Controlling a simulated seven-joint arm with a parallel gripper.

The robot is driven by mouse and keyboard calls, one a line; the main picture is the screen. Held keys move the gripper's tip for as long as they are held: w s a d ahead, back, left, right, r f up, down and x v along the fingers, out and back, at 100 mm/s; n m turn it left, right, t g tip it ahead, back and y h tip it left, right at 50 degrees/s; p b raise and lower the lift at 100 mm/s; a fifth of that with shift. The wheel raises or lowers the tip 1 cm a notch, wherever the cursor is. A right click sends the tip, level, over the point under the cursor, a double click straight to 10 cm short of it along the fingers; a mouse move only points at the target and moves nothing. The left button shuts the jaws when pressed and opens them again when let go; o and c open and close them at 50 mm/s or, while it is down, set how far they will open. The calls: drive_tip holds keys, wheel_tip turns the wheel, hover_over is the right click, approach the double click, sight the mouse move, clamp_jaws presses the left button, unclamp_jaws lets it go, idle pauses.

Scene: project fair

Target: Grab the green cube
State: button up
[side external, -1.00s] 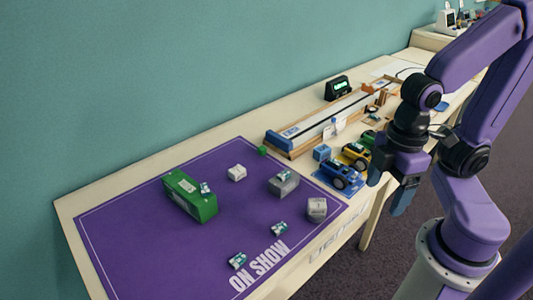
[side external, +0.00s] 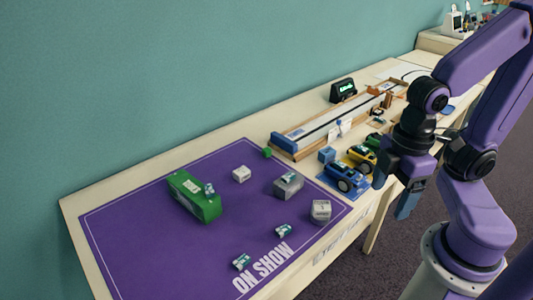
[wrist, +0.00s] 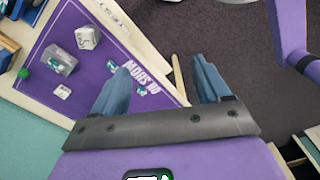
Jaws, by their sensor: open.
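A small green cube (side external: 267,153) sits at the far right corner of the purple mat (side external: 150,235), near the wooden track. It also shows in the wrist view (wrist: 24,73) at the left edge. A larger green box (side external: 194,197) lies on the mat with a small board on top. My gripper (side external: 393,190) is open and empty, past the table's front edge, well apart from the cube. In the wrist view its blue fingers (wrist: 160,70) are spread over the table edge and floor.
A white block (side external: 241,174), a grey box (side external: 288,185) and a grey-white cube (side external: 320,211) stand on the mat. Toy cars (side external: 344,177) and a wooden track (side external: 335,125) lie to the right. The mat's left part is clear.

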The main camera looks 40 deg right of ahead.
drive_tip(key=shift+c, duration=1.3)
